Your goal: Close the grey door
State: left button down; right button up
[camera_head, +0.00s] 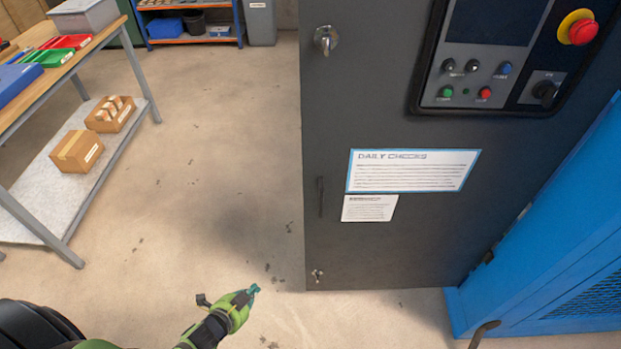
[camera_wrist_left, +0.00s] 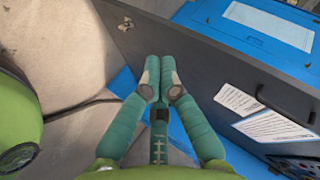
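The grey door (camera_head: 400,235) is a tall dark panel in the middle of the head view. Bare floor shows past its left edge, and its face is at an angle to the blue cabinet (camera_head: 560,240) on the right, so it looks open. It carries a dark pull handle (camera_head: 320,197), two latches and paper notices. The door also crosses the left wrist view (camera_wrist_left: 200,75). My left gripper (camera_head: 254,289) is low, left of the door's lower left corner, apart from it. Its teal fingers (camera_wrist_left: 160,78) are together with nothing visible between them. My right gripper is not seen.
A workbench (camera_head: 112,35) with trays and a lower shelf with two cardboard boxes (camera_head: 78,150) stands on the left. A control panel (camera_head: 490,55) with a red stop button is on the door's upper right. The floor between bench and door is clear.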

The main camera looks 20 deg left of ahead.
aim_at(327, 172)
pick_arm(q)
jog(key=w+d+r+m+t+h, duration=0.2)
jog(key=d+r+m, duration=0.15)
jog(key=r, duration=0.55)
jog(key=w+d+r+m+t+h, duration=0.1)
jog(key=w+d+r+m+h, duration=0.2)
jog(key=r, duration=0.6)
jog(key=w+d+r+m+t+h, duration=0.2)
jog(key=r+m, duration=0.3)
jog(key=r, duration=0.5)
jog(key=shift+w+d+f+p, duration=0.1)
jog(key=shift+w+d+p, duration=0.45)
jog(key=shift+w, duration=1.45)
jog(key=shift+w+d+f+p, duration=0.1)
jog(key=shift+w+d+p, duration=0.45)
jog(key=shift+w, duration=1.5)
jog(key=shift+w+d+f+p, duration=0.2)
jog(key=shift+w+p, duration=0.55)
jog(key=shift+w, duration=1.25)
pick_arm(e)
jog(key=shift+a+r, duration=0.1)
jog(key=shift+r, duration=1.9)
pick_arm(q)
jog(key=shift+r, duration=0.15)
